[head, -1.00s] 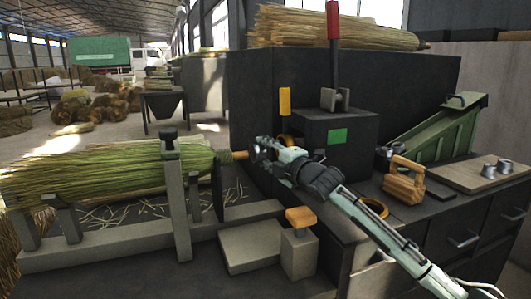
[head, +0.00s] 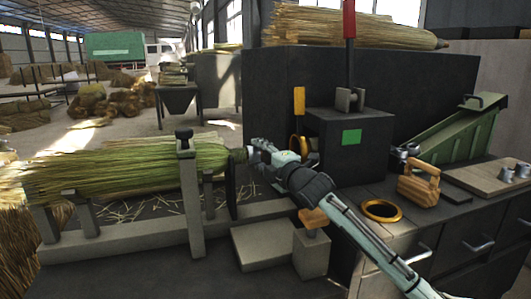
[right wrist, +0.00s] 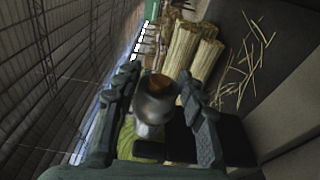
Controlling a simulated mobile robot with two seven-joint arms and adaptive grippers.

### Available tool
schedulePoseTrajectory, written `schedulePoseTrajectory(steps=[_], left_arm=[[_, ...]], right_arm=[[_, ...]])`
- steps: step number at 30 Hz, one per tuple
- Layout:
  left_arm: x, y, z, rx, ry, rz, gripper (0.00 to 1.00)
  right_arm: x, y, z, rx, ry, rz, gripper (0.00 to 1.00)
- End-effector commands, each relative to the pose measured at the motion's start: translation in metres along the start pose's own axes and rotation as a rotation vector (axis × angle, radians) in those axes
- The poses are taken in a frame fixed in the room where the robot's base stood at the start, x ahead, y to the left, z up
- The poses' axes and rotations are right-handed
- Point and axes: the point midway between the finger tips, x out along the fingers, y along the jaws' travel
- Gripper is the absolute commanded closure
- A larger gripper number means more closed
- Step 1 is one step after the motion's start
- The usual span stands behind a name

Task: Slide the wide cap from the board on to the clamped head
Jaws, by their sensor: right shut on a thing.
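The clamped head is a bundle of green-yellow straw (head: 120,172) lying level in the clamp (head: 190,190) at the left of the head view. My right gripper (head: 256,152) is at the bundle's right end, at the height of its axis. It is shut on a grey metal cap, the wide cap (right wrist: 155,100), which shows between the fingers (right wrist: 168,105) in the right wrist view. Brown wood shows at the cap's mouth. The wooden stub of the head is hidden in the head view behind gripper and cap. How far the cap sits over it I cannot tell. My left gripper is not in view.
The board (head: 480,178) at the right holds small metal caps (head: 507,174). A wooden-handled tool (head: 419,184) and a brass ring (head: 381,210) lie on the bench. A dark machine box (head: 350,150) with a red-topped lever stands behind my right arm.

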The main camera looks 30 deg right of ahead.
Motion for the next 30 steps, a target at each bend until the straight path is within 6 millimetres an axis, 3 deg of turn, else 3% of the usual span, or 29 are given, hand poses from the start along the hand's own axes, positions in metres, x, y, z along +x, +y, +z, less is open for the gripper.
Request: schedulePoseTrajectory(steps=[12, 30], left_arm=[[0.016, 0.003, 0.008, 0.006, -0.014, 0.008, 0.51], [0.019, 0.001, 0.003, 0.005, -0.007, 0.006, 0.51]], right_arm=[[0.004, 0.002, -0.022, 0.001, 0.0, 0.001, 0.75], [0.005, 0.001, -0.026, 0.0, 0.0, 0.001, 0.75]])
